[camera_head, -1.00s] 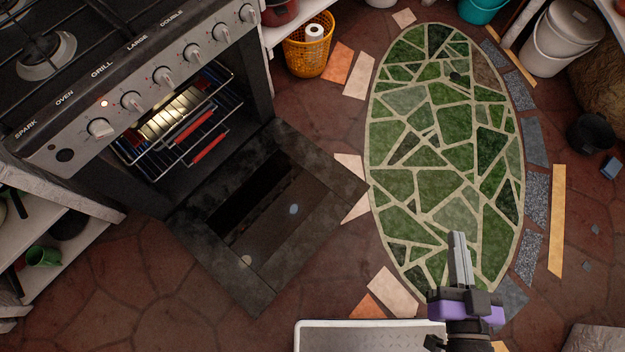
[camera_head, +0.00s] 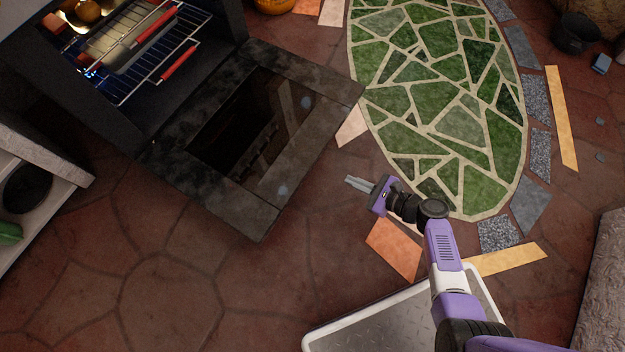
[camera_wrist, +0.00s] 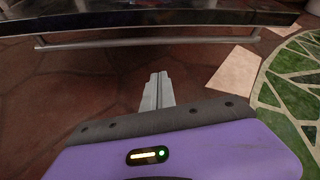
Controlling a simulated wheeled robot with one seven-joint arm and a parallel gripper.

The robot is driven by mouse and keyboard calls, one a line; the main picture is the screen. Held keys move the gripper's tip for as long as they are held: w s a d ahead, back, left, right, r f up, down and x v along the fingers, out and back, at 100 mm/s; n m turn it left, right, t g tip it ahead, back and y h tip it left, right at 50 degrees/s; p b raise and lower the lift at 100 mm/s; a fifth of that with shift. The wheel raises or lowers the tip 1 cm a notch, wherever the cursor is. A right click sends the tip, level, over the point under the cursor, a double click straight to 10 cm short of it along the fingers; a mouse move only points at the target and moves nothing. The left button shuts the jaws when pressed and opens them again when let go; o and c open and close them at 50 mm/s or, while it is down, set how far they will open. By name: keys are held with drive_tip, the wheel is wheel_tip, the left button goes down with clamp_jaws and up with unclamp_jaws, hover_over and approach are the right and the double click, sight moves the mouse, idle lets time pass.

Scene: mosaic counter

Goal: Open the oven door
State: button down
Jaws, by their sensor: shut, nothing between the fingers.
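The oven (camera_head: 205,30) stands at the upper left in the head view, its inside lit, with wire racks and red-edged parts showing. Its door (camera_head: 225,190) is folded down and out over the floor, with a dark glass panel in its middle. In the wrist view the door's edge (camera_wrist: 150,18) crosses the top, with a long bar handle (camera_wrist: 150,43) below it. My gripper (camera_head: 350,181) is right of the door's outer edge, apart from it and pointing left at it. Its fingers (camera_wrist: 157,92) are together and empty, below the handle in the wrist view.
A white shelf (camera_head: 62,165) with a dark round dish stands at the left. A green mosaic oval (camera_head: 440,85) lies on the floor, with loose tiles around it. The tiled floor (camera_head: 150,270) in front of the door is clear.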

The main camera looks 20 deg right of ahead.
drive_tip(key=w+a+f+m+y+b, duration=0.25)
drive_tip(key=w+a+b, duration=0.35)
drive_tip(key=a, duration=0.3)
drive_tip(key=shift+n+h, duration=0.35)
drive_tip(key=shift+h, duration=0.1)
drive_tip(key=shift+d+r+p, duration=0.2)
drive_tip(key=shift+r+p, duration=0.25)
drive_tip(key=shift+r, duration=0.6)
drive_tip(key=shift+d+r+p, duration=0.15)
drive_tip(key=shift+r+p, duration=0.25)
drive_tip(key=shift+r, duration=0.6)
drive_tip(key=shift+w, duration=0.1)
wheel_tip(320, 180, up, 16)
drive_tip(key=w+a+g+h+p, duration=0.1)
drive_tip(key=w+p, duration=0.1)
drive_tip(key=p, duration=2)
drive_tip(key=shift+a+g, duration=0.25)
drive_tip(key=shift+g, duration=0.15)
drive_tip(key=shift+f+h, duration=0.15)
drive_tip(key=shift+h, duration=0.15)
